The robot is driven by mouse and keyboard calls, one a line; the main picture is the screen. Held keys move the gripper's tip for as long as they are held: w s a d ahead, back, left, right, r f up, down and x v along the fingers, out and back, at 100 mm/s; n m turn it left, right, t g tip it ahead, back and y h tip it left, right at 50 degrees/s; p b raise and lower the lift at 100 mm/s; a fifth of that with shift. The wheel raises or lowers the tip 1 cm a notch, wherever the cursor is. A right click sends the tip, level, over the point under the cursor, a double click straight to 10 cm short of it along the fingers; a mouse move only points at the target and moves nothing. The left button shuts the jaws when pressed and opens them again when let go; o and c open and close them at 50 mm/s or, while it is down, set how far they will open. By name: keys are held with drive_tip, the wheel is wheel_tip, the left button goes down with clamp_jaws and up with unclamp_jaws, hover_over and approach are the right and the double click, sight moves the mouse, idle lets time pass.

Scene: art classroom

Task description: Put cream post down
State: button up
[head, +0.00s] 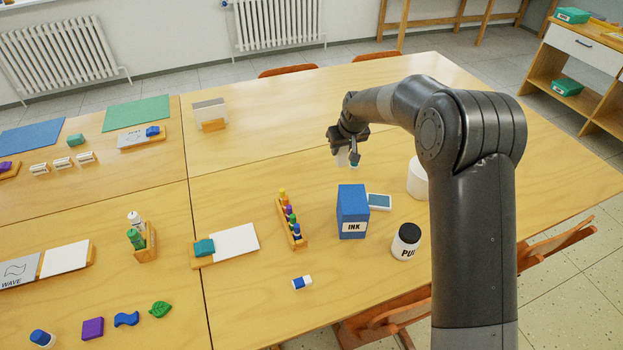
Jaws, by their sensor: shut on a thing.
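My gripper (348,156) hangs over the right-hand table (270,130), behind the blue ink box. It is shut on the cream post (341,158), a small pale piece that shows at the left of the fingers. Most of the post is hidden by the gripper, and a small teal spot shows by the right fingertip. I cannot tell how high the post is above the table.
The blue ink box (352,212), a white-and-blue pad (379,202), a black-lidded jar (406,242) and a white cylinder (417,178) stand near my arm. A peg rack (291,222) is to the left. The table's far middle is clear.

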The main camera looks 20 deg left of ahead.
drive_tip(key=shift+w+d, duration=0.5)
drive_tip(key=shift+d, duration=0.25)
drive_tip(key=shift+s+a+f, duration=0.15)
drive_tip(key=shift+a+f, duration=1.65)
drive_tip(key=shift+a, duration=0.1)
drive_tip(key=shift+s+a+f, duration=0.15)
drive_tip(key=shift+a+f, duration=1.6)
drive_tip(key=shift+a, duration=0.1)
drive_tip(key=shift+s+a+f, duration=0.15)
drive_tip(key=shift+a+f, duration=1.65)
drive_tip(key=shift+a, duration=0.1)
drive_tip(key=shift+f, duration=0.15)
drive_tip(key=o, duration=1)
drive_tip(key=shift+o, duration=0.2)
drive_tip(key=v, duration=1.2)
drive_tip(key=shift+d, duration=0.1)
